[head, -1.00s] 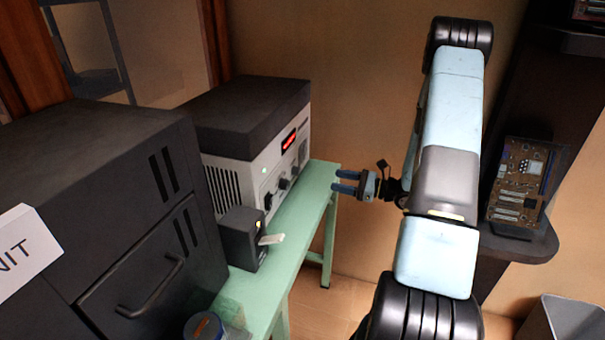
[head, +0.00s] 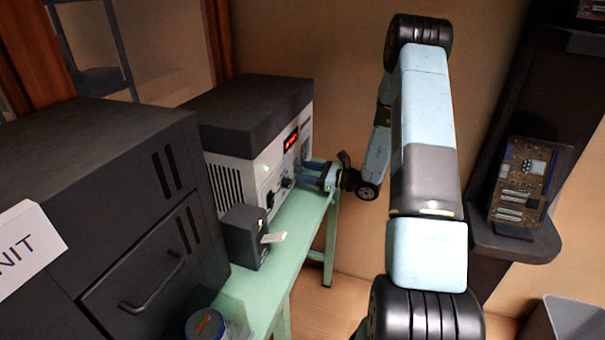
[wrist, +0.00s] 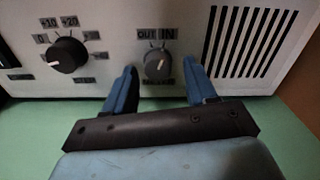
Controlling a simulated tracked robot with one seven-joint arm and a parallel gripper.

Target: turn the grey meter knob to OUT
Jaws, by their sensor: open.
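The grey meter knob (wrist: 158,65) is on the white front of the meter (head: 264,168), below the OUT and IN labels in the wrist view. Its pointer direction is hard to make out. My gripper (wrist: 163,68) is open, with one blue finger on each side of the knob. I cannot tell whether either finger touches it. In the head view my gripper (head: 307,172) is at the far part of the meter's front, and the grey knob is not clear there.
A larger dark dial (wrist: 68,55) with number marks is left of the grey knob. Vent slots (wrist: 250,48) are to its right. The green table (head: 295,238) runs under the meter. A small dark box (head: 244,236) with a pale lever stands in front.

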